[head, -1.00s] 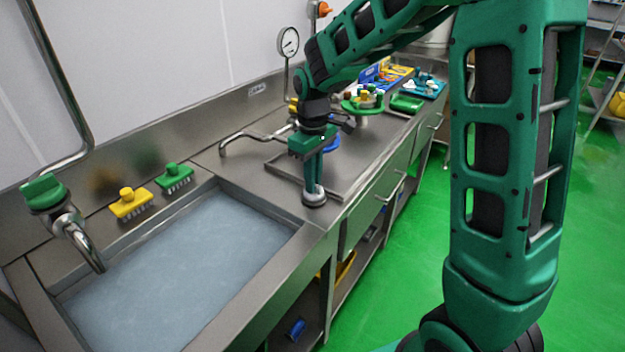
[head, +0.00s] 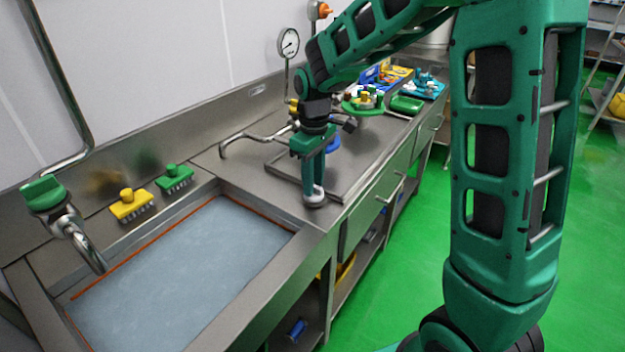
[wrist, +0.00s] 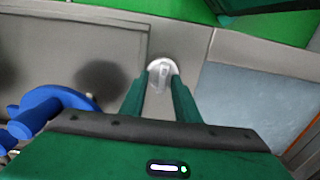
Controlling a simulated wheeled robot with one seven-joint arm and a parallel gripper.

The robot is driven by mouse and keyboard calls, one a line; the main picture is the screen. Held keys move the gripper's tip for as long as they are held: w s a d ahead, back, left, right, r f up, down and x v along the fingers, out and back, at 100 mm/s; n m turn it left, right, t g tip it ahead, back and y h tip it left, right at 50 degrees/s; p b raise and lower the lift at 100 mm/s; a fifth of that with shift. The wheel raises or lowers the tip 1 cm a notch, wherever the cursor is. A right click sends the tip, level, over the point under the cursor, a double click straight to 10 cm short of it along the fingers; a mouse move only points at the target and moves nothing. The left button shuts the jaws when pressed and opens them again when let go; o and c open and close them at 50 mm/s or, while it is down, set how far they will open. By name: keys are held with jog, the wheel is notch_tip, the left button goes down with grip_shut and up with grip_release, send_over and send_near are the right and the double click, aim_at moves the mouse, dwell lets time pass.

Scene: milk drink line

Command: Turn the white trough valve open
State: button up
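The white trough valve (head: 314,199) is a small round white knob on the steel counter's front edge, right of the water trough. In the wrist view the valve (wrist: 162,68) lies between and just beyond my fingertips, with a narrow raised handle on top. My gripper (head: 314,186) points down right over it. In the wrist view my green fingers (wrist: 161,82) stand apart, with a gap on both sides of the handle, so the gripper looks open. Whether a finger touches the valve I cannot tell. The trough (head: 270,288) holds bluish water, with an orange line along its inner wall.
A green-handled tap (head: 44,194) and a curved steel faucet (head: 250,136) stand on the counter. A yellow brush (head: 131,205) and a green brush (head: 174,178) lie behind the trough. A blue round part (wrist: 45,103) is left of my gripper. The green floor in front is clear.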

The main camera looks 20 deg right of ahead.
notch_tip(320, 180, up, 11)
dwell(0.6)
jog(key=shift+f, duration=0.15)
